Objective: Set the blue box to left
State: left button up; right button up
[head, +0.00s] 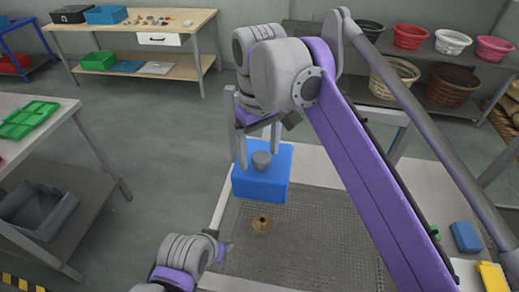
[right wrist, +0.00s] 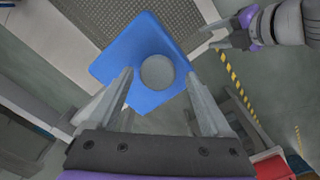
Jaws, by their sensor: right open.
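The blue box (head: 258,188) stands at the far left corner of the perforated grey surface (head: 305,240) in the head view. A round grey knob (head: 262,159) is on its top. In the right wrist view the blue box (right wrist: 120,62) is just ahead of the fingers, with the knob (right wrist: 157,72) between and slightly beyond their tips. My right gripper (head: 257,150) is open above the box; its fingers (right wrist: 160,95) are spread apart. I cannot tell whether they touch the box. My left gripper (head: 223,247) is low at the left edge of the surface; its jaws are unclear.
A small brass piece (head: 262,222) sits on the perforated surface in front of the box. A blue block (head: 466,237) and a yellow item (head: 491,276) lie at the right. A side table with a green tray (head: 28,119) stands at left. The middle of the perforated surface is clear.

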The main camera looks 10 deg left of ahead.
jog(key=shift+r, duration=0.1)
pick_arm(q)
jog(key=w+r+p, duration=0.1)
jog(key=r+p, duration=0.1)
jog(key=r, duration=0.1)
jog(key=shift+w, duration=0.35)
pick_arm(e)
notch_tip(320, 180, up, 11)
jog(key=shift+f, duration=0.2)
jog(key=w+d+f+m+t, duration=0.25)
jog(key=d+f, duration=0.25)
jog(key=d, duration=0.4)
jog(key=s+d+f+m+t, duration=0.1)
jog(key=s+d+f+m, duration=0.1)
jog(key=s+d+f, duration=0.2)
jog(key=s+d+f+m+t, duration=0.1)
jog(key=s+d+f, duration=0.3)
jog(key=d+f, duration=0.4)
jog(key=s+d+f+m+t, duration=0.2)
jog(key=s+d+f+m, duration=0.2)
jog(key=f, duration=1)
jog(key=d, duration=0.2)
jog(key=shift+s+d+f, duration=0.15)
jog(key=shift+s+d, duration=0.15)
jog(key=shift+s, duration=0.05)
